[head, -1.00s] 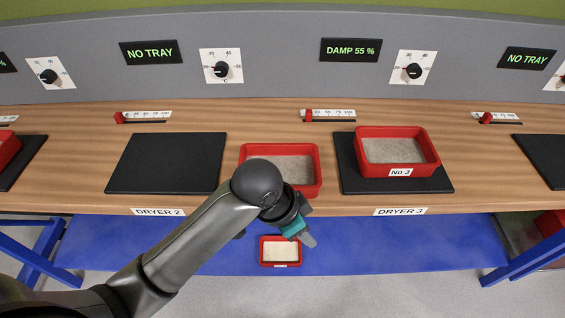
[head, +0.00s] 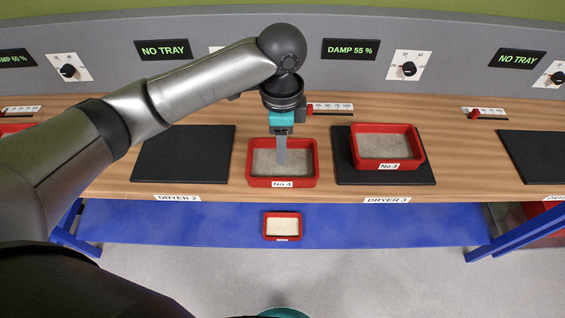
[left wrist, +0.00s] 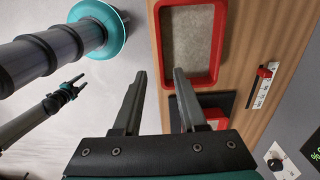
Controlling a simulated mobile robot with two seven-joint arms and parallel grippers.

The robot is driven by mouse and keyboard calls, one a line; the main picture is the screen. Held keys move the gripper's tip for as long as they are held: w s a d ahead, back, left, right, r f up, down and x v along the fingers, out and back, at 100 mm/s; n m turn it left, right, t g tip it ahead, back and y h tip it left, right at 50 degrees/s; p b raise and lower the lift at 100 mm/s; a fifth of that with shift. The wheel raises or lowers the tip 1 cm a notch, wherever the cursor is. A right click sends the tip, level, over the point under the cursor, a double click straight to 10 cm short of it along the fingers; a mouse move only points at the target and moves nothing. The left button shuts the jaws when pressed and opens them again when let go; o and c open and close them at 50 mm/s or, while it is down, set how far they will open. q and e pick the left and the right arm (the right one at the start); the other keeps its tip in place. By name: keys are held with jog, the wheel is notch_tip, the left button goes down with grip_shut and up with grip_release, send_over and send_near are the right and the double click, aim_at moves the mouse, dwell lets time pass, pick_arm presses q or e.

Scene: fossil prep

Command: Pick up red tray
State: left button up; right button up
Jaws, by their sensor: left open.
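Red tray No 4 (head: 282,183), filled with grey material, sits on the wooden bench between two black pads. In the left wrist view the same tray (left wrist: 222,40) fills the top, right of centre. My left gripper (head: 281,158) is open and points down over this tray in the head view. In the wrist view one finger overlaps the tray's near corner and the other lies outside its front edge. I cannot tell its height above the rim. Nothing is between the fingers. My right gripper (left wrist: 75,86) shows small in the wrist view; its jaw state is unclear.
Red tray No 3 (head: 388,167) sits on the right black pad (head: 385,179). The Dryer 2 pad (head: 183,155) is empty. A smaller red tray (head: 283,238) with pale contents is on the blue lower shelf (head: 200,225). Sliders and dial panels line the back.

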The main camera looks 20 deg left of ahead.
aim_at(282, 178)
pick_arm(q)
notch_tip(282, 178, down, 13)
jog(key=shift+f+b, duration=0.1)
jog(key=shift+b, duration=0.8)
grip_shut()
jog(key=shift+w, duration=0.15)
dwell(0.8)
